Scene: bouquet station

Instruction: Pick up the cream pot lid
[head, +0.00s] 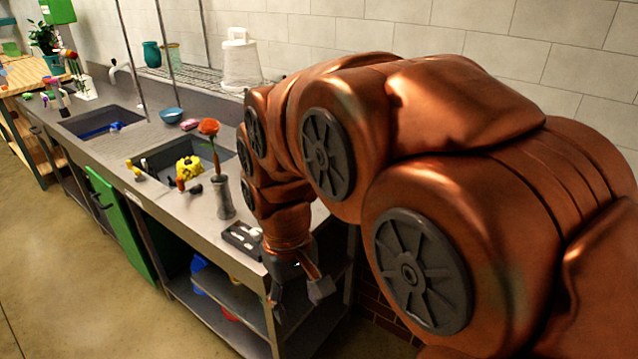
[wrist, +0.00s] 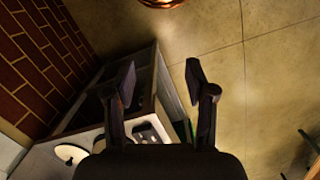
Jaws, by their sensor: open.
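A round cream disc (wrist: 70,153) with a small dark spot near its middle lies on the counter at the lower left of the wrist view; it looks like the cream pot lid. I do not see it in the head view, where my arm covers that part of the counter. My gripper (head: 298,294) hangs at the counter's front edge, pointing down. In the wrist view my gripper (wrist: 160,75) has its two fingers wide apart with nothing between them. The disc is off to the left of the fingers, not between them.
A dark tray with pale items (head: 243,238) sits on the counter (head: 190,225) beside my arm. A grey vase (head: 223,198) with a red flower stands behind it. Sinks lie further left, and a shelf (head: 215,305) is below. The floor (head: 70,290) in front is clear.

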